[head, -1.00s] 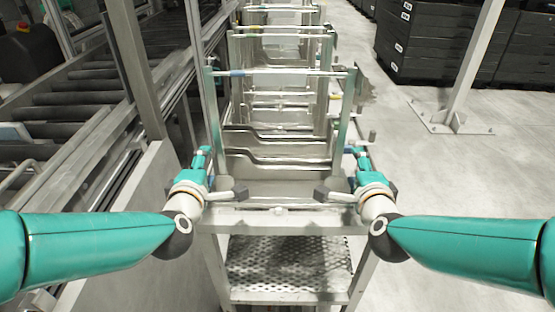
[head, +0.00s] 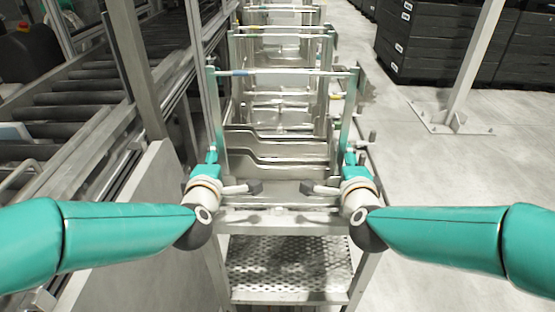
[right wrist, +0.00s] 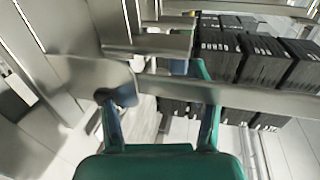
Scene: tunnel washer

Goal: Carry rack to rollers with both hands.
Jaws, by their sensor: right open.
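The nearest rack (head: 285,72) is a shiny metal frame with two uprights and a top crossbar, holding bent sheet-metal parts (head: 270,148). It stands on a metal stand with a perforated lower shelf (head: 285,262). My left gripper (head: 212,157) is at the rack's left upright, and its jaw state is hard to see. My right gripper (head: 350,158) is at the right upright. In the right wrist view my right gripper (right wrist: 158,98) is open, its fingers spread on either side with a metal bar (right wrist: 235,95) of the rack crossing at them. Contact is unclear.
A roller conveyor (head: 85,100) runs along the left, behind a metal post (head: 135,70). More racks (head: 285,18) stand in line behind. Black stacked crates (head: 430,45) and a slanted post (head: 475,60) are at right.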

